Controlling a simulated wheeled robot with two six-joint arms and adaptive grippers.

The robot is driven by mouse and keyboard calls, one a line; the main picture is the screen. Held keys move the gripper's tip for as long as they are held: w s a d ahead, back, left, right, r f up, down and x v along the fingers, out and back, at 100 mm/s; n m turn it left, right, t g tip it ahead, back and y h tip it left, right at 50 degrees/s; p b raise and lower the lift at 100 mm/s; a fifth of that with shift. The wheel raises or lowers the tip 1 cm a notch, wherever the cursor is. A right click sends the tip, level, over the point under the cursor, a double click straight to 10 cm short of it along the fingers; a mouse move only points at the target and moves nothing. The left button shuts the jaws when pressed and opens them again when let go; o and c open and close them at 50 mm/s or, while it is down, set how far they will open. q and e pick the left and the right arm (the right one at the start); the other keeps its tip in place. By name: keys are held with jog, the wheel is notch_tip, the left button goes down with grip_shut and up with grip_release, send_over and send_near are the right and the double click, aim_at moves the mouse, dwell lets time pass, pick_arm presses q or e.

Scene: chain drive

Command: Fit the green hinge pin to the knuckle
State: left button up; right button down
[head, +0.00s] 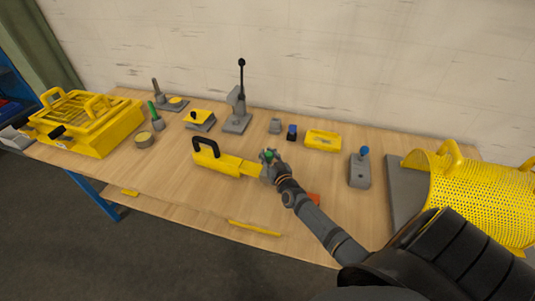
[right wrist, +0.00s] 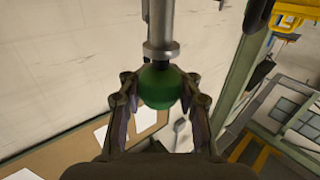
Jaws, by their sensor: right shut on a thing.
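My right gripper (head: 266,172) is shut on the green ball head of the hinge pin. The green ball (head: 268,155) shows just above the fingers in the head view. In the right wrist view the green ball (right wrist: 158,87) sits between both fingertips, with a grey metal collar and shaft (right wrist: 160,22) running away from it. The gripper is at the right end of a yellow part with a black handle (head: 222,162). I cannot tell which part is the knuckle, or whether the pin is in it; the hand hides that spot. My left gripper is not in view.
A grey block with a blue knob (head: 359,172) and a perforated yellow guard (head: 475,195) stand to the right. A yellow tray (head: 323,140) and a lever fixture (head: 237,112) stand behind. A yellow crate (head: 95,125) is at the left. The front table strip is mostly clear.

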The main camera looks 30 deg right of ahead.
jog(key=shift+f+b, duration=2.3)
jog(key=shift+f, duration=0.35)
jog(key=c, duration=0.8)
grip_release()
jog(key=shift+s, duration=0.1)
jog(key=s, duration=0.4)
jog(key=s+a, duration=0.1)
jog(key=s, duration=0.2)
jog(key=s+a, duration=0.1)
jog(key=s, duration=0.3)
jog(key=shift+s+a, duration=0.1)
jog(key=shift+s, duration=0.25)
